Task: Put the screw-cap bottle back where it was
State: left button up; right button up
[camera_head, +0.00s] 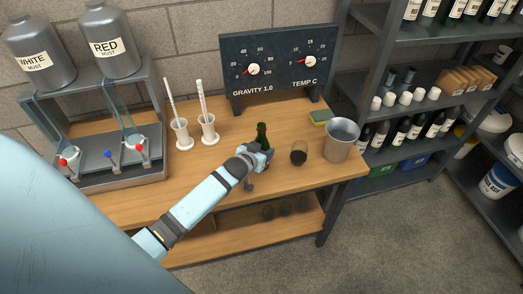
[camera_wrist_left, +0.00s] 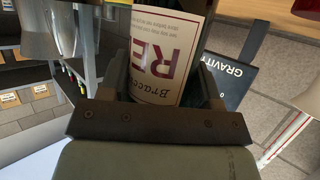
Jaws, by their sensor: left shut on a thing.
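A dark green bottle (camera_head: 262,130) shows its neck and shoulder above my left gripper (camera_head: 264,156) over the right-middle part of the wooden bench (camera_head: 235,112). My left gripper is shut around the bottle. In the left wrist view the same bottle (camera_wrist_left: 170,50) sits between the two fingers (camera_wrist_left: 165,92), its cream label with dark red letters facing the camera. Its cap cannot be made out, and its lower part is hidden behind the gripper in the head view. I cannot tell whether it touches the bench. My right gripper is in neither view.
A glass of dark wine (camera_head: 299,156) and a metal bucket (camera_head: 341,142) stand just right of the gripper. A sponge (camera_head: 320,118) lies behind them. Two cylinders (camera_head: 183,136) (camera_head: 208,132) stand left, before a dial board (camera_head: 280,62). A tap rack (camera_head: 110,172) fills the bench's left end.

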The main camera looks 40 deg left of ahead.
pick_arm(q)
jog(key=shift+f, duration=0.15)
jog(key=o, duration=1.2)
jog(key=shift+c, duration=0.2)
jog(key=a+v, duration=0.1)
jog(key=v, duration=1)
jog(key=s+d+f+m+g+h, duration=0.1)
jog(key=s+d+f, duration=0.3)
jog(key=s+d, duration=0.4)
jog(key=s+d+f+m+g+h, duration=0.1)
jog(key=s+d+f+m+h, duration=0.2)
jog(key=s+d, duration=0.6)
jog(key=shift+d+f, duration=0.25)
jog(key=shift+f, duration=0.45)
